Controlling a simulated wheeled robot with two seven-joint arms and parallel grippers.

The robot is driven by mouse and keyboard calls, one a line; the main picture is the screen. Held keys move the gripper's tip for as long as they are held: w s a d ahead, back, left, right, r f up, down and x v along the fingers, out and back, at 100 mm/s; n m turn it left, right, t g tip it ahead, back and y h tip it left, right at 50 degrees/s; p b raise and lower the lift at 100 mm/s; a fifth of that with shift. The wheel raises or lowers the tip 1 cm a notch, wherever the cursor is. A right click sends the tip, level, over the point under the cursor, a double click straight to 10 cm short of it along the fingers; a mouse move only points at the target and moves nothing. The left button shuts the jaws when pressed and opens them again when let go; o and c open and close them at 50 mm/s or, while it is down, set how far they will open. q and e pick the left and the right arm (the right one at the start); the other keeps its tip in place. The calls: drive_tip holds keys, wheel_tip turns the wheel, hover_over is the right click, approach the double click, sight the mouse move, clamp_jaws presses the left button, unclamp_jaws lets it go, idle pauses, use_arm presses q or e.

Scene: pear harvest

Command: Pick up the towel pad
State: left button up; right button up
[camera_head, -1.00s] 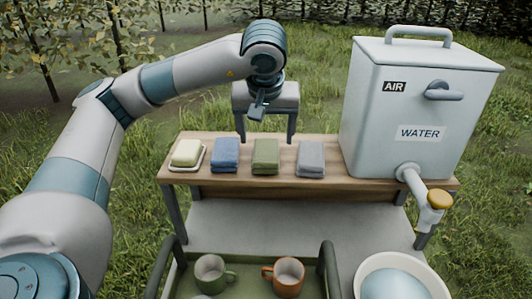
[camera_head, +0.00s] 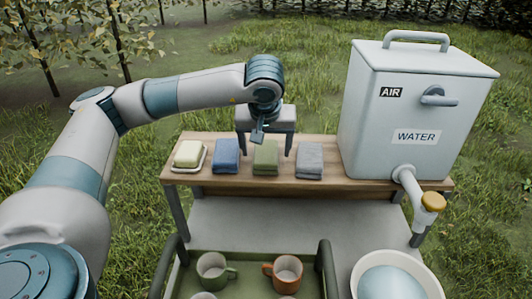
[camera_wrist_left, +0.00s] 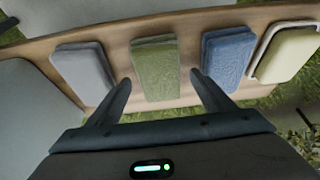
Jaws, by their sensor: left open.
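Three folded towel pads lie in a row on the wooden shelf (camera_head: 225,190): a blue one (camera_head: 227,155), a green one (camera_head: 265,158) and a grey one (camera_head: 309,160). My left gripper (camera_head: 264,151) points down over the green pad, its two fingers spread to either side of it, open and empty. In the left wrist view, the green pad (camera_wrist_left: 156,70) shows between and beyond the open fingertips (camera_wrist_left: 160,82), with the grey pad (camera_wrist_left: 84,68) to the left and the blue pad (camera_wrist_left: 228,62) to the right. My right gripper is out of view.
A soap bar on a dish (camera_head: 188,156) sits left of the blue pad. A large water tank (camera_head: 400,125) with a tap (camera_head: 431,203) stands right of the grey pad. Below in front are a green mug (camera_head: 212,270), an orange mug (camera_head: 286,272) and a white basin (camera_head: 357,285).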

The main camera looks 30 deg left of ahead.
sight(266, 152)
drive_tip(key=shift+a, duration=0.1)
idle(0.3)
use_arm(q)
drive_tip(key=c, duration=1.2)
drive_tip(key=shift+o, duration=0.2)
drive_tip(key=shift+r, duration=0.15)
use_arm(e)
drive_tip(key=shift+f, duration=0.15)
